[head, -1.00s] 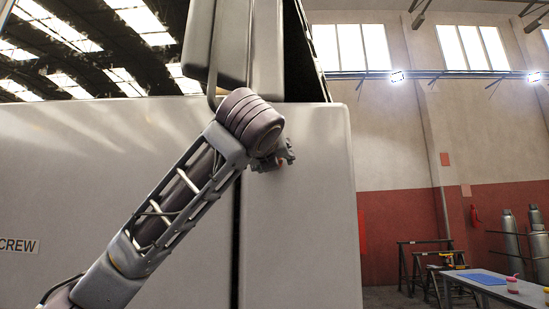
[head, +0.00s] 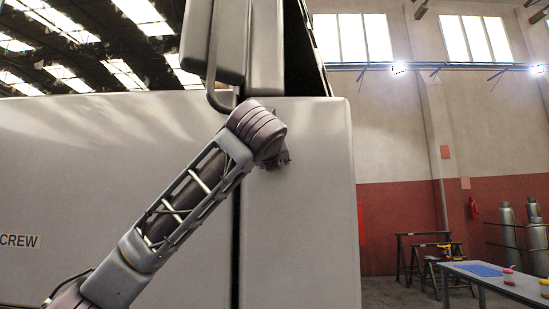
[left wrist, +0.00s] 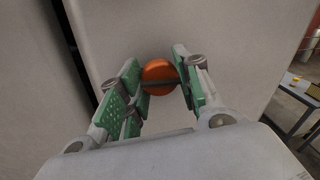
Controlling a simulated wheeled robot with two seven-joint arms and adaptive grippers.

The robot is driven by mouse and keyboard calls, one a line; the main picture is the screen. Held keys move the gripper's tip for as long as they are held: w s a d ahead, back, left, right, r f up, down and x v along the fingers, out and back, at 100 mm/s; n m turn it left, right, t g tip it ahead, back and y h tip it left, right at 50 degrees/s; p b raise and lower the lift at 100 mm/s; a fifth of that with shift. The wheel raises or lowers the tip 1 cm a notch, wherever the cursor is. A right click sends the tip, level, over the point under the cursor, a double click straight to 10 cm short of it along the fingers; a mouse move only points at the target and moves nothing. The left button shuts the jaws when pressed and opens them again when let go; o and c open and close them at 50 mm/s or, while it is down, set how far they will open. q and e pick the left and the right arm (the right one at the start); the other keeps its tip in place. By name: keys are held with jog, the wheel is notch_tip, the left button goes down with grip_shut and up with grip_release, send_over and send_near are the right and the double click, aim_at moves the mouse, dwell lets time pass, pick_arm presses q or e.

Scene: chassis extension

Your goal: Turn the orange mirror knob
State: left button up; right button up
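The orange mirror knob (left wrist: 159,74) shows in the left wrist view as a round disc on the pale vehicle panel, with a dark bar across its lower part. My left gripper (left wrist: 162,88) is open, its green-padded fingers on either side of the knob. I cannot tell whether a pad touches it. In the head view my left gripper (head: 277,158) is mostly hidden behind my wrist, close to the panel, and the knob is hidden. The mirror (head: 216,45) stands above my wrist. My right gripper is in neither view.
The pale vehicle body (head: 110,180) fills the left, with a dark vertical gap left of the knob's panel (head: 300,235). A table (head: 500,276) with small containers and sawhorses (head: 415,255) stand far right. The floor between vehicle and table is clear.

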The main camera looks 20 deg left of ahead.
pick_arm(q)
jog(key=c, duration=0.4)
